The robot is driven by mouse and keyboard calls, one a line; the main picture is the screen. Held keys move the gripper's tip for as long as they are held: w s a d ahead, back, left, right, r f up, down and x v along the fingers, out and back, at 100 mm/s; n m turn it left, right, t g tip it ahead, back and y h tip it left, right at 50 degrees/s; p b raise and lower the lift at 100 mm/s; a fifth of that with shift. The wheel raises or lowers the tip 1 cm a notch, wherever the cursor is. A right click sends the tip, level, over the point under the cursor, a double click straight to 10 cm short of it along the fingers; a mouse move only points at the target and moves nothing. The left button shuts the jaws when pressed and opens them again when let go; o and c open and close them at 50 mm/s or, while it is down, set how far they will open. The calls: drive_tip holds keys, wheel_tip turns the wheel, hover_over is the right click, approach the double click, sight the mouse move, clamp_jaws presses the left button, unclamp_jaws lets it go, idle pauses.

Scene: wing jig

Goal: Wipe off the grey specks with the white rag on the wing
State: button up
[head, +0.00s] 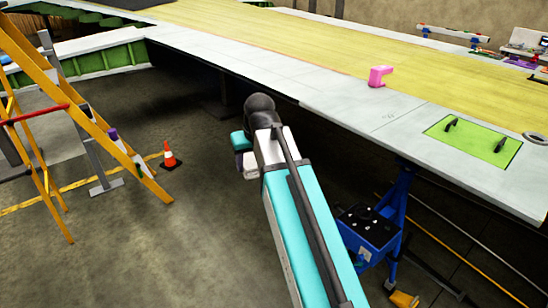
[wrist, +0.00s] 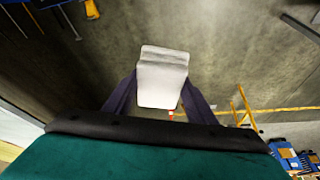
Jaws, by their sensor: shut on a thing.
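My gripper (wrist: 162,88) is shut on the white rag (wrist: 163,72) in the wrist view, with a dark finger on each side of the folded rag. Floor shows beyond it, and the rag touches no surface there. In the head view my arm reaches out beside the wing's near edge; the rag cannot be made out clearly there. The wing (head: 320,95) has a pale grey-white border and a yellow middle. A few faint grey marks (head: 389,116) show on the border between the pink tool and the green panel; I cannot tell if they are the specks.
A pink tool (head: 379,76) stands on the wing. A green panel (head: 473,139) with two black handles lies to its right. A blue stand (head: 370,228) is under the wing. A yellow ladder (head: 90,110) and an orange cone (head: 169,155) stand at left. Floor between them is clear.

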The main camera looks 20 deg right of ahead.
drive_tip(key=a, duration=0.4)
drive_tip(key=shift+s+f, duration=0.1)
drive_tip(key=shift+s, duration=0.05)
